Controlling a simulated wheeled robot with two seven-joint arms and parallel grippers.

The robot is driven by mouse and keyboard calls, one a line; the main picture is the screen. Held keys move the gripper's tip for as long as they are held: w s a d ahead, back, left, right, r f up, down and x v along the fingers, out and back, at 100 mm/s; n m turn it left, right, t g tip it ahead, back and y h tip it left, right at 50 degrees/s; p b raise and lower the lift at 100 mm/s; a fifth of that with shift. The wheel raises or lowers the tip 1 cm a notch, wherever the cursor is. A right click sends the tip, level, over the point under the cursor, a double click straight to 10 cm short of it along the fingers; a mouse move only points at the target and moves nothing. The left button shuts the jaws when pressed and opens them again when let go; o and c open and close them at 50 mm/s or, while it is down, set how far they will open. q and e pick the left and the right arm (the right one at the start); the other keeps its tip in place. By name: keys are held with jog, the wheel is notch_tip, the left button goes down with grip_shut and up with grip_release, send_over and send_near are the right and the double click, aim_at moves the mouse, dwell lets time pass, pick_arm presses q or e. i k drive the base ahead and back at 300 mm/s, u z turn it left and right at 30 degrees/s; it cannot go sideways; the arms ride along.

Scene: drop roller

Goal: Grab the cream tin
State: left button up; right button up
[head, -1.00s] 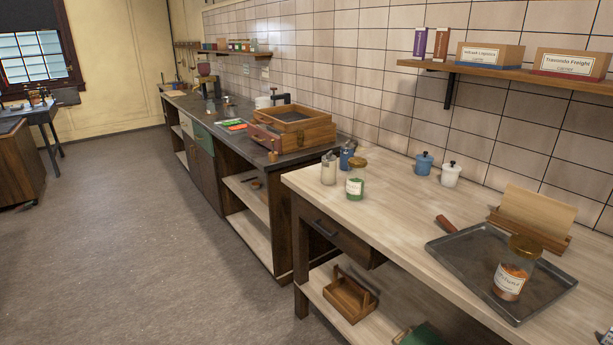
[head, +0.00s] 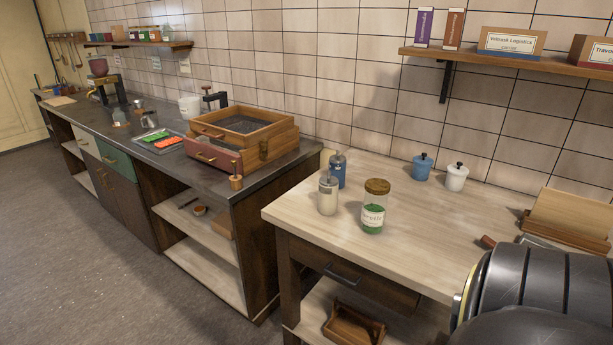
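A cream tin (head: 327,196) with a grey metal top stands upright near the left end of the pale wooden worktop (head: 415,235). A similar blue tin (head: 338,171) stands just behind it. A glass jar (head: 374,208) with a brown lid and green contents stands to its right, a small gap away. Part of one of my arms, dark and rounded, fills the lower right corner. Neither gripper is in view.
A blue lidded pot (head: 422,168) and a white lidded pot (head: 456,177) stand at the back by the tiled wall. A wooden holder (head: 570,220) is at right. A dark counter (head: 75,115) with a wooden box (head: 243,138) adjoins at left. The worktop's middle is clear.

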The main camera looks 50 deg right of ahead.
aim_at(328, 197)
jog(key=z, duration=0.85)
jog(key=i, duration=1.05)
jog(key=z, duration=1.15)
